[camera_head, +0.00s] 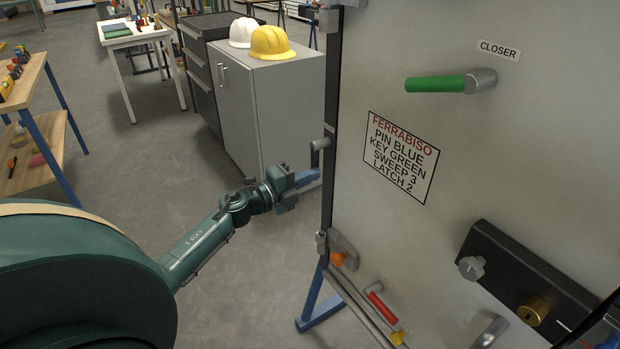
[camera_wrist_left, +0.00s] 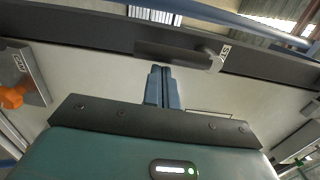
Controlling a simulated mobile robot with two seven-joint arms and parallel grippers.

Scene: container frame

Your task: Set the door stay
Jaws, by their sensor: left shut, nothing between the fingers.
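My left gripper (camera_head: 308,177) is at the left edge of the upright door panel (camera_head: 400,230) in the head view. Its blue fingers (camera_wrist_left: 162,75) are together and empty. In the left wrist view, a grey lever or peg (camera_wrist_left: 213,60) sits on a dark rail (camera_wrist_left: 90,32), beside a small label that starts with "ST". The fingertips point at the rail just left of this peg; I cannot tell whether they touch it. A grey peg (camera_head: 319,145) stands out from the panel's edge just above the gripper in the head view. My right gripper is not in view.
The panel carries a green handle (camera_head: 437,84) labelled CLOSER, a printed sign (camera_head: 401,157), a black box with a brass knob (camera_head: 534,311), an orange knob (camera_head: 338,258) and a red handle (camera_head: 381,307). A grey cabinet (camera_head: 280,110) with helmets stands behind.

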